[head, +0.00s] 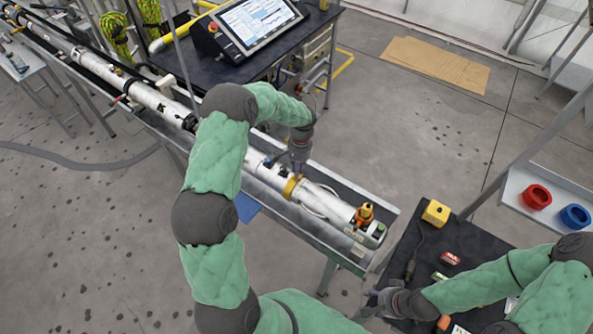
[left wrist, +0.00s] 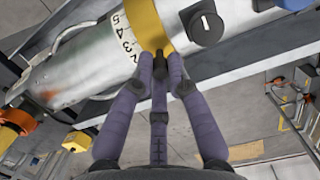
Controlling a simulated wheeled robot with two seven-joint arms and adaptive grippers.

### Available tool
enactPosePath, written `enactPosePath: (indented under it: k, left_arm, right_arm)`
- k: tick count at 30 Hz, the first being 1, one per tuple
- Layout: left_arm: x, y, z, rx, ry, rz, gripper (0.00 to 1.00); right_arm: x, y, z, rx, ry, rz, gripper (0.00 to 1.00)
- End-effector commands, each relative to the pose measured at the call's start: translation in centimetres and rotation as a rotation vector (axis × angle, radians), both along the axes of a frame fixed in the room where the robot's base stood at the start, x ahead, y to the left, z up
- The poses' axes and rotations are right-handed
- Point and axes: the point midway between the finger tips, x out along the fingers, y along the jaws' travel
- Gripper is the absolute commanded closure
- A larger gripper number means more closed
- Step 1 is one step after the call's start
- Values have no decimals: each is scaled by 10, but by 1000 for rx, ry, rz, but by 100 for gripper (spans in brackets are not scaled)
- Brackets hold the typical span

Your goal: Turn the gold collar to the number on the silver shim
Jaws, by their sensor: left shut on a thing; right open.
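The gold collar (head: 290,187) is a ring around the silver tube in the head view. It also shows at the top of the left wrist view (left wrist: 148,22), beside black numbers on the tube; 2, 3, 4 and 5 are legible. My left gripper (head: 299,163) is at the collar, its fingertips (left wrist: 160,65) close together against the collar's near edge. The gripped part is mostly hidden by the fingers. My right gripper (head: 373,305) is open at the left edge of the black table, away from the tube. I cannot make out the silver shim in either view.
The long tube lies in a metal trough (head: 345,256). An orange fitting (head: 364,214) stands at its near end. The black table (head: 430,240) holds a yellow box (head: 436,213) and a red item (head: 450,258). Red (head: 537,196) and blue (head: 575,216) rings sit on a shelf.

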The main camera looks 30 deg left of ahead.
Motion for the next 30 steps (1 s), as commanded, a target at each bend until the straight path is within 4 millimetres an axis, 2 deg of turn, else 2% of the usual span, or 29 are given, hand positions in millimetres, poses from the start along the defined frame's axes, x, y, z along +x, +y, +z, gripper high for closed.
enactPosePath:
  k: [5,6,8,20,25,30]
  left_arm:
    - [5,0,2,0,-16,1,100]
    - [5,0,2,0,-17,1,75]
    - [5,0,2,0,-16,2,60]
    - [4,0,5,0,-11,1,60]
    - [6,0,25,0,-12,2,60]
    - [11,-1,60,1,-14,1,60]
  right_arm:
    - [0,0,0,0,0,0,51]
    - [0,0,0,0,0,0,51]
    - [0,0,0,0,0,0,51]
    - [0,0,0,0,0,0,51]
    - [0,0,0,0,0,0,51]
    - [0,0,0,0,0,0,51]
